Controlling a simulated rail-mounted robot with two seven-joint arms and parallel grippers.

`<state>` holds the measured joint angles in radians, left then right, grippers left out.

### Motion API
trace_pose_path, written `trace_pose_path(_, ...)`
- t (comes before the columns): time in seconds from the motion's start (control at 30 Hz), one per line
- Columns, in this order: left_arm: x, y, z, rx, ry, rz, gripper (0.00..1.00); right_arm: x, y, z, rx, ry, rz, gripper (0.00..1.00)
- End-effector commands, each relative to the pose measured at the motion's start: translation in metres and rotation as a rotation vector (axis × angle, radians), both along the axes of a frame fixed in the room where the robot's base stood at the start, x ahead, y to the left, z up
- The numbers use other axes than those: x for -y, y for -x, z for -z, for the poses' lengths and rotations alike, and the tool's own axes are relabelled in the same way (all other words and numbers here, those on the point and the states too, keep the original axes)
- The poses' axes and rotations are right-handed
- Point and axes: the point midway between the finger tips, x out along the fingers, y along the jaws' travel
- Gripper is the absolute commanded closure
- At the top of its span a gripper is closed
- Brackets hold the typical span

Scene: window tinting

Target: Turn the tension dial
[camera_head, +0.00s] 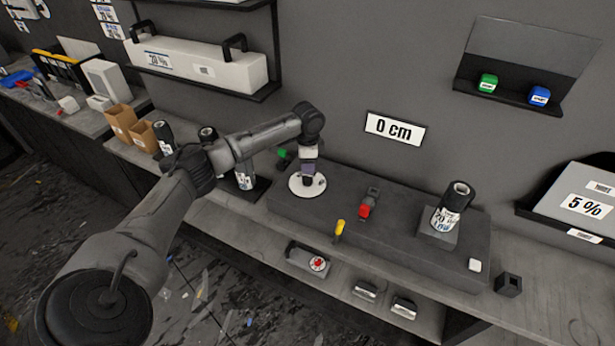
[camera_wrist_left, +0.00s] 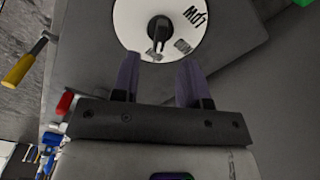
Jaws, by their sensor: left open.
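The tension dial is a white disc (camera_head: 295,187) at the left end of the dark grey bench block. In the left wrist view the dial (camera_wrist_left: 133,24) has a black central knob (camera_wrist_left: 159,28) with a pointer, and one label reads LOW. Other marks on it are partly hidden or too blurred to read. My left gripper (camera_head: 308,172) is over the dial and hides part of it in the head view. In the left wrist view its two purple fingers (camera_wrist_left: 158,66) are apart and empty, with the knob just beyond the tips, roughly centred between them. My right gripper is not in view.
The dark block (camera_head: 400,222) also carries a red-handled part (camera_head: 366,205) and a dark roll (camera_head: 453,199) on a stand. A yellow handle (camera_head: 340,228) stands at its front edge. A green object (camera_head: 282,153) is behind the dial. A 0 cm sign (camera_head: 395,128) hangs on the wall.

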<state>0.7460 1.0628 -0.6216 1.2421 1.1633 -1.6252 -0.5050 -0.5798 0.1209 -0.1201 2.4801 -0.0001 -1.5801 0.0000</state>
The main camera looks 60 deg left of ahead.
Motion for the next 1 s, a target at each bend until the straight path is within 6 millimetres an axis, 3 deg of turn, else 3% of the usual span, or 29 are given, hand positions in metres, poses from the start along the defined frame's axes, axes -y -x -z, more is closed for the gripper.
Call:
trace_pose_path(0.2, 0.000, 0.000, 0.034, -0.001, 0.000, -0.001, 0.60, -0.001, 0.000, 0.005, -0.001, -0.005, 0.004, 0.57)
trace_pose_path(0.4, 0.000, 0.000, 0.051, 0.000, 0.000, -0.002, 0.60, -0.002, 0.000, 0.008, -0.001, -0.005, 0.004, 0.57)
trace_pose_path(0.83, 0.000, 0.000, 0.056, 0.001, 0.000, -0.001, 0.60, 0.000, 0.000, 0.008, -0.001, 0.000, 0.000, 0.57)
trace_pose_path(1.0, 0.000, 0.000, 0.056, 0.001, 0.000, -0.001, 0.74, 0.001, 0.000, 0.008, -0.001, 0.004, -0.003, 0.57)
